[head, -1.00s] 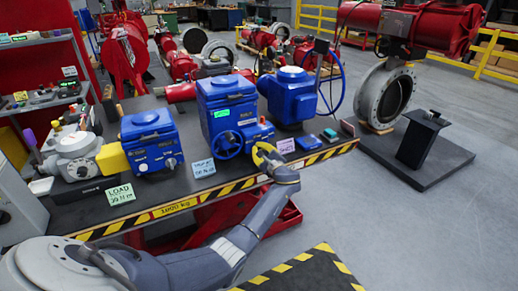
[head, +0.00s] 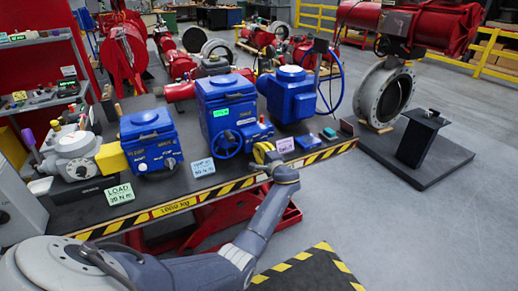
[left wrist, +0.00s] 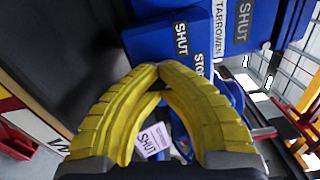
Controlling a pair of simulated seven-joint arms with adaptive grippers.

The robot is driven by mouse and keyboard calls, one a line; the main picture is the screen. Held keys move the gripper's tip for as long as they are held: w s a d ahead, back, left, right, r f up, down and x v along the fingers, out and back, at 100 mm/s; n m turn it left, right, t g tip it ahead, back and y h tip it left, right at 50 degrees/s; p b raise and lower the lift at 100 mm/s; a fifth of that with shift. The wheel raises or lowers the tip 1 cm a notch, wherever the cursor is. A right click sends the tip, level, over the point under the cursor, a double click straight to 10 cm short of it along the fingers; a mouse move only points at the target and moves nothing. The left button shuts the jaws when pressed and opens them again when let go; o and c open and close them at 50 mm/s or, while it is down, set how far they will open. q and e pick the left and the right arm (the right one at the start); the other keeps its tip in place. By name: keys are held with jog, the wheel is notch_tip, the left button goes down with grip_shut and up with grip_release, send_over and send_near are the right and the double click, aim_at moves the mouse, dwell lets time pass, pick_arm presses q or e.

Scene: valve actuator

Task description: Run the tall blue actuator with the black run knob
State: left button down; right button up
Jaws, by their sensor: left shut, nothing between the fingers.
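The tall blue actuator (head: 220,98) stands in the middle of the bench, with a green display, a blue handwheel (head: 228,144) and a smaller blue housing (head: 256,132) at its front right. In the left wrist view, the shut fingertips (left wrist: 158,68) are in front of a blue housing (left wrist: 165,38) marked SHUT. Whether they touch it I cannot tell. My right gripper is out of view.
A pink card also shows between my fingers (left wrist: 152,141).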

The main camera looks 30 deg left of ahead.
pick_arm(q)
jog(key=shift+s+a+r+n, duration=0.15)
jog(key=shift+a+r+n, duration=0.25)
jog(key=shift+n, duration=0.2)
jog(key=shift+f, duration=0.1)
jog(key=c, duration=0.8)
grip_release()
jog(key=shift+s+f, duration=0.2)
jog(key=shift+c, duration=0.2)
jog(key=shift+w+d, duration=0.1)
jog(key=shift+d, duration=0.3)
jog(key=v, duration=1.1)
jog(key=shift+s, duration=0.25)
jog(key=shift+d+f, duration=0.1)
jog(key=shift+d, duration=0.05)
